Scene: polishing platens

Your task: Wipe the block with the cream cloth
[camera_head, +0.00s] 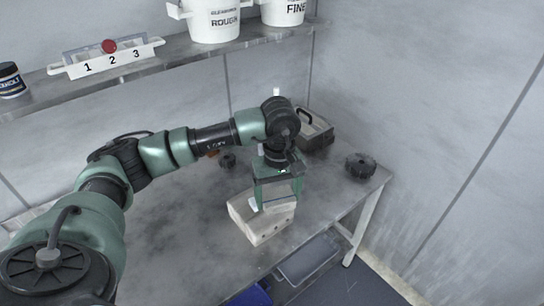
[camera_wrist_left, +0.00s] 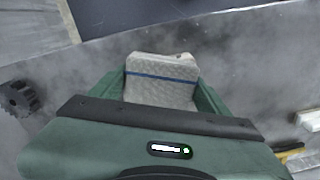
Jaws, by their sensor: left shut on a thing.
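A pale block (camera_head: 258,228) with small dark holes in its front end sits on the grey bench, near the front edge. My left gripper (camera_head: 276,203) points down over it, with its green fingers at the block's top. In the left wrist view the gripper is shut on the cream cloth (camera_wrist_left: 160,90), a quilted pad with a blue stripe. In the head view only a small whitish part of the cloth (camera_head: 253,203) shows beside a finger. Whether the cloth touches the block is hard to tell. My right gripper is out of view.
Dark knobbed wheels (camera_head: 361,167) (camera_head: 228,160) and a grey handled case (camera_head: 316,134) stand on the bench. Above is a shelf with a numbered rack (camera_head: 108,57), a jar (camera_head: 11,80) and white buckets (camera_head: 213,22). Bins (camera_head: 307,260) sit below. The bench's left middle is clear.

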